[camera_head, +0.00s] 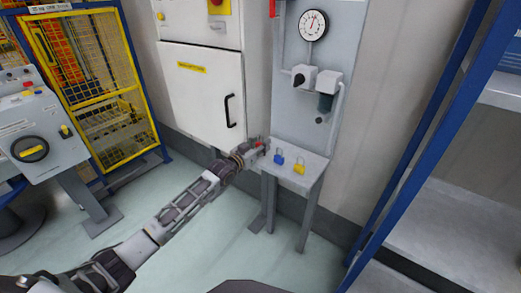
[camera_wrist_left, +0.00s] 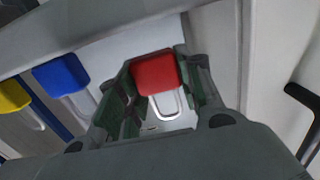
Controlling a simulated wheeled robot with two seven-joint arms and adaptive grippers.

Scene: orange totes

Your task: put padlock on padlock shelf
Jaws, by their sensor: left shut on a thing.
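The padlock shelf (camera_head: 311,167) is a small grey stand under the gauge panel. A blue padlock (camera_head: 279,156) and a yellow padlock (camera_head: 299,167) are on it. My left gripper (camera_head: 256,147) is at the shelf's left end, shut on a red padlock (camera_head: 261,143). In the left wrist view the red padlock (camera_wrist_left: 157,73) sits between the two fingers, with its metal shackle toward the camera. The blue padlock (camera_wrist_left: 62,74) and yellow padlock (camera_wrist_left: 12,95) lie to its left. I cannot tell whether the red padlock touches the shelf. My right gripper is not in view.
A white cabinet (camera_head: 200,95) with a black handle (camera_head: 229,111) stands left of the shelf. The gauge panel (camera_head: 300,95) rises behind it. A blue-framed rack (camera_head: 440,100) is at right. A control console (camera_head: 35,135) and yellow cage (camera_head: 85,70) are at left.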

